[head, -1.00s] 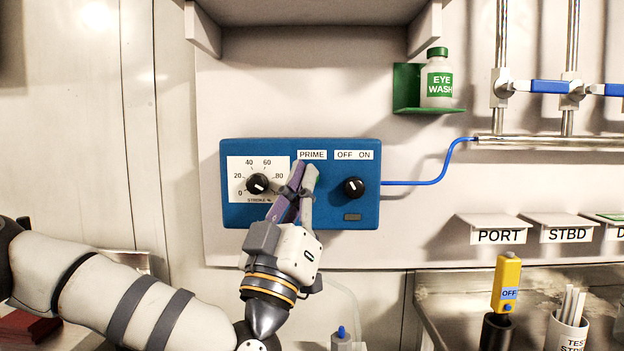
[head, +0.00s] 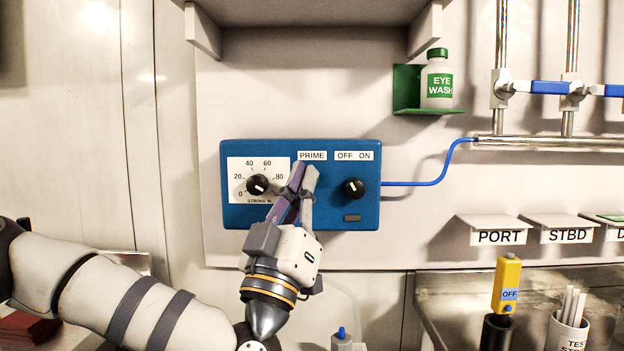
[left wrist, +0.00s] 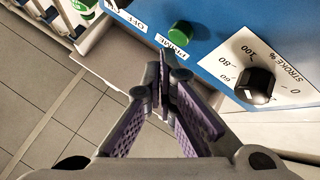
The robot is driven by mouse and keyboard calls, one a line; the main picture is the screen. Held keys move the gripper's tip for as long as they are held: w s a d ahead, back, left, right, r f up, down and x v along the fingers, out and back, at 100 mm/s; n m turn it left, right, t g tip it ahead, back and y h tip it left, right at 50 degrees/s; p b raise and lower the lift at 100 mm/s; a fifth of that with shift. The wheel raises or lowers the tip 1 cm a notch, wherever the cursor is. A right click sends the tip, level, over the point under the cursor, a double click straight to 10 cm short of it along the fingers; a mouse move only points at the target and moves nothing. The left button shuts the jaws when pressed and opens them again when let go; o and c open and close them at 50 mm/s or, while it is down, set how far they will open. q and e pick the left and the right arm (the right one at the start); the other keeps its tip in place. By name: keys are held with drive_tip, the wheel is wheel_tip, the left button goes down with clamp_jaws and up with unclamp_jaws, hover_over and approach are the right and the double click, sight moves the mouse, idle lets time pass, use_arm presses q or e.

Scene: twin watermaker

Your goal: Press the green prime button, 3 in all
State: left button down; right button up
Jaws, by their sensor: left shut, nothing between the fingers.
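The green prime button (left wrist: 180,34) is on the blue control panel (head: 330,210). It shows in the left wrist view beside the PRIME label (left wrist: 173,50) and just past my fingertips. In the head view my fingers hide it below the PRIME label (head: 312,155). My left gripper (head: 304,172) is shut and empty in front of the panel, tips towards the button. In the left wrist view its fingertips (left wrist: 165,60) look a little apart from the button; I cannot tell the exact gap. My right gripper is not in view.
A stroke knob (head: 257,185) sits left of my fingers and an off/on knob (head: 354,187) right of them. A shelf (head: 310,14) juts out above the panel. An eye wash bottle (head: 438,80) stands on a green bracket to the right.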

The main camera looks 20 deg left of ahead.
use_arm(q)
drive_tip(key=shift+w+a, duration=0.1)
drive_tip(key=shift+w, duration=0.35)
drive_tip(key=shift+w+a, duration=0.15)
drive_tip(key=shift+w, duration=0.25)
idle(0.7)
idle(0.4)
drive_tip(key=shift+s+d+p, duration=0.25)
drive_tip(key=shift+s+p, duration=0.15)
drive_tip(key=shift+s, duration=0.45)
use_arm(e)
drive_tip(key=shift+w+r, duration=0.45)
